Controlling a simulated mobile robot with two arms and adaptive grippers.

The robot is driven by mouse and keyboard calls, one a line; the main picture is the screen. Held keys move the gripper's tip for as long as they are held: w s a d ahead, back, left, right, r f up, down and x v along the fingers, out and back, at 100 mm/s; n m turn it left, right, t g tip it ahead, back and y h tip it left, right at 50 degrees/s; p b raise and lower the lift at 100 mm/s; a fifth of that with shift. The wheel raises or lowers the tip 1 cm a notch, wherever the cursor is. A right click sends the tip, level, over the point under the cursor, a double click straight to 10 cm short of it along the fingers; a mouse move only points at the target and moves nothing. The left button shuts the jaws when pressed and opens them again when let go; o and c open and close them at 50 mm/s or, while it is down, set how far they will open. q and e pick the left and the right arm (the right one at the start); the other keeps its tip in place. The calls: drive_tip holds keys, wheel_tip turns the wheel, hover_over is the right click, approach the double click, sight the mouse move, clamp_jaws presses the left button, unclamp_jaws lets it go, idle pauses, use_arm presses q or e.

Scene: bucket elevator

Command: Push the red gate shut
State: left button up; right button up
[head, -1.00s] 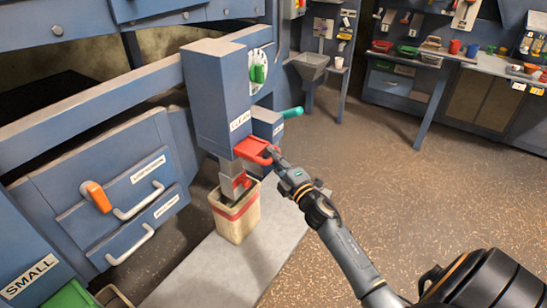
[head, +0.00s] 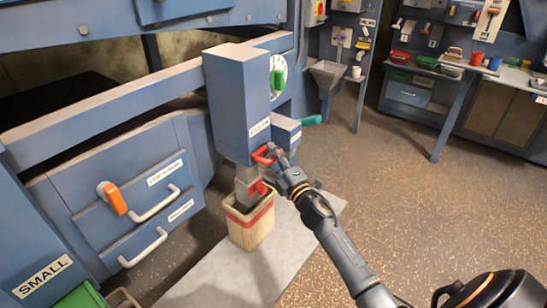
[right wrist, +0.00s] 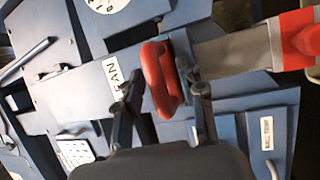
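The red gate (head: 263,155) sticks out under the blue chute box (head: 237,105) labelled CLEAN in the head view. My right gripper (head: 274,153) is at the gate's outer end. In the right wrist view the red gate handle (right wrist: 161,79) lies between the two spread fingers of my right gripper (right wrist: 163,95). A gap shows on its left, and it is close to the right finger; contact is unclear. The gripper hides part of the gate in the head view. My left gripper is not in view.
A cream bucket with a red band (head: 250,226) stands below the chute on a grey floor slab (head: 215,277). Blue drawers (head: 135,200) stand left. The brown floor (head: 400,210) to the right is clear.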

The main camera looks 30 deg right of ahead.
drive_tip(key=s+f, duration=0.2)
drive_tip(key=s, duration=1)
drive_tip(key=s+a+f+m+g+p, duration=0.1)
drive_tip(key=s+a+f+m+g, duration=0.2)
drive_tip(key=f, duration=0.9)
drive_tip(key=s+f+m+g+h, duration=0.1)
drive_tip(key=s+f+m+g, duration=0.3)
drive_tip(key=f, duration=0.7)
drive_tip(key=s+a+f+m+g+p, duration=0.15)
drive_tip(key=s+f, duration=0.35)
drive_tip(key=f, duration=0.7)
drive_tip(key=s+a+f+m+g, duration=0.2)
drive_tip(key=s+f, duration=0.3)
drive_tip(key=s, duration=0.6)
drive_tip(key=s+a+f+m+g, duration=0.2)
drive_tip(key=s+f+g, duration=0.3)
drive_tip(key=s, duration=0.6)
drive_tip(key=s+a+f+m+g+y, duration=0.1)
drive_tip(key=s+a+f+m+g, duration=0.1)
drive_tip(key=s+f, duration=0.5)
drive_tip(key=s+a+g, duration=0.1)
drive_tip(key=s+a, duration=0.1)
drive_tip(key=s, duration=0.2)
drive_tip(key=shift+s+p, duration=0.15)
drive_tip(key=shift+p, duration=0.25)
